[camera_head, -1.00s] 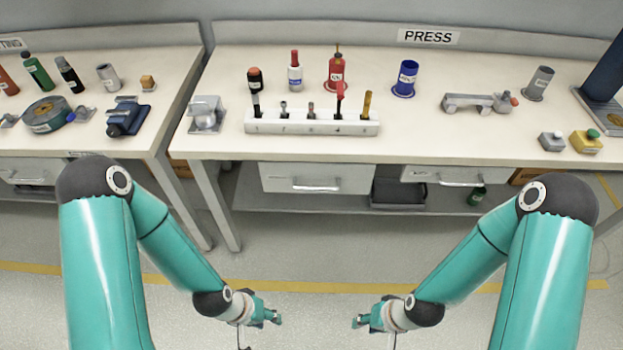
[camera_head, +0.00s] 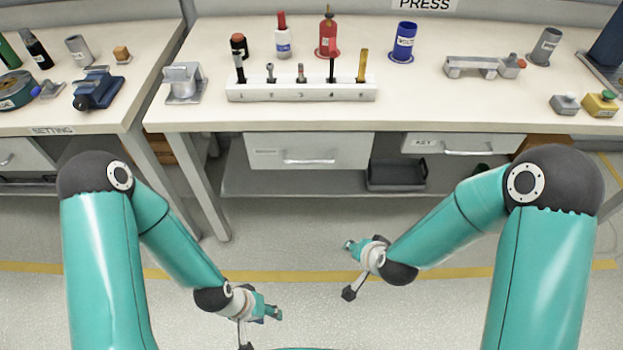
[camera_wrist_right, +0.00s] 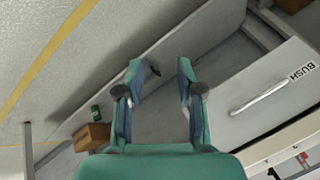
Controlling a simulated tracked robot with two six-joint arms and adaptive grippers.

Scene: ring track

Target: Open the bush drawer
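The bush drawer is a pale front with a bar handle under the press bench; its BUSH label reads in the right wrist view (camera_wrist_right: 265,112). In the head view the left drawer (camera_head: 345,143) appears to be this one, though its label is too small to read. It looks shut, nothing touching its handle (camera_head: 309,161). My right gripper (camera_head: 350,245) is in front of the bench, apart from the drawer. In the right wrist view its fingers (camera_wrist_right: 160,75) are spread and empty. My left gripper (camera_head: 275,308) is lower, over the floor, fingers apparently apart and empty.
A KEY drawer (camera_head: 463,143) is to the right under the same bench. A dark tray (camera_head: 396,176) sits on the lower shelf. The bench top (camera_head: 420,110) holds a numbered tool rack (camera_head: 300,90) and bottles. The floor before the bench is clear.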

